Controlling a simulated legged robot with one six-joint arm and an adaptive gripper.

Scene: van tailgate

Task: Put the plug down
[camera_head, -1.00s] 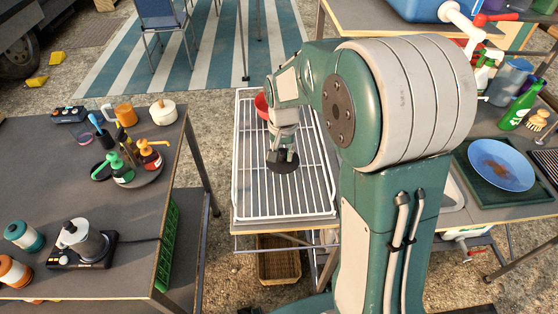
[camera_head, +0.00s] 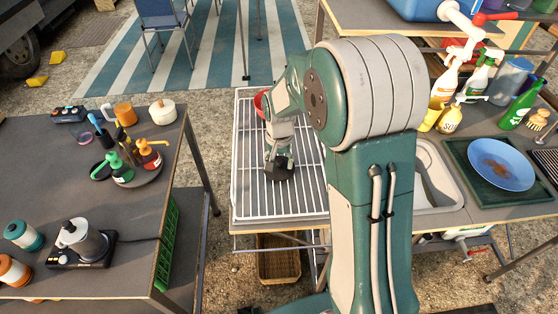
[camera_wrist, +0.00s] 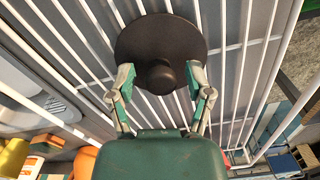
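The plug (camera_wrist: 160,40) is a dark brown disc with a round knob. In the wrist view it lies flat over the white wire rack (camera_wrist: 235,85). My gripper (camera_wrist: 159,82) is open, its two green-tipped fingers spread on either side of the knob with gaps between. In the head view my gripper (camera_head: 279,172) is low over the rack (camera_head: 245,185), and its dark body hides most or all of the plug.
A sink basin (camera_head: 438,185) is right of my arm, with yellow bottles (camera_head: 443,95) behind it. A blue plate (camera_head: 502,165) lies farther right. A red bowl (camera_head: 261,103) is at the rack's far end, partly hidden by my arm. The front of the rack is clear.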

